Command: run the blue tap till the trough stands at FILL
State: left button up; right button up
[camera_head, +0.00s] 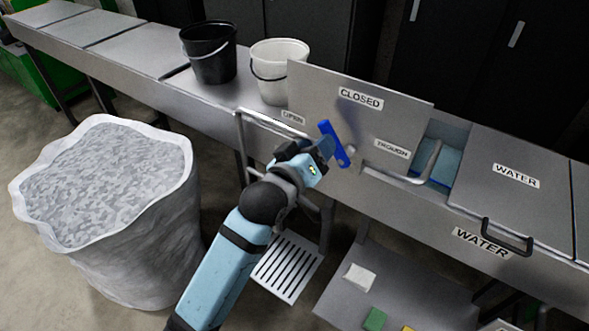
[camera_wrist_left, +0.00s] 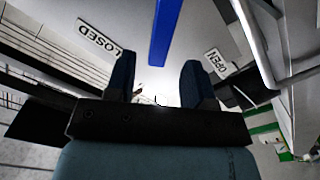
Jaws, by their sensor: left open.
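The blue tap handle (camera_head: 334,144) stands out from the steel panel (camera_head: 330,93), tilted, between a CLOSED label (camera_head: 361,98) and a smaller label at the left. My left gripper (camera_head: 318,158) is just at its left side. In the left wrist view my left gripper (camera_wrist_left: 160,85) is open with nothing between its fingers. The blue handle (camera_wrist_left: 164,30) lies beyond the fingertips there, between the CLOSED and OPEN labels. The trough (camera_head: 437,166) shows blue water through a gap right of the panel, by a TROUGH label. I see no FILL mark. My right gripper is out of view.
A WATER-labelled lid (camera_head: 515,178) with a black handle covers the right side. A metal rail (camera_head: 420,170) sits by the gap. A black bucket (camera_head: 209,53) and white bucket (camera_head: 278,70) stand on the counter. A large white sack (camera_head: 105,210) is at left.

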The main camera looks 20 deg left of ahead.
pick_arm(q)
jog(key=b+v, duration=0.1)
jog(key=v, duration=0.8)
jog(key=shift+s, duration=0.15)
dwell(7.0)
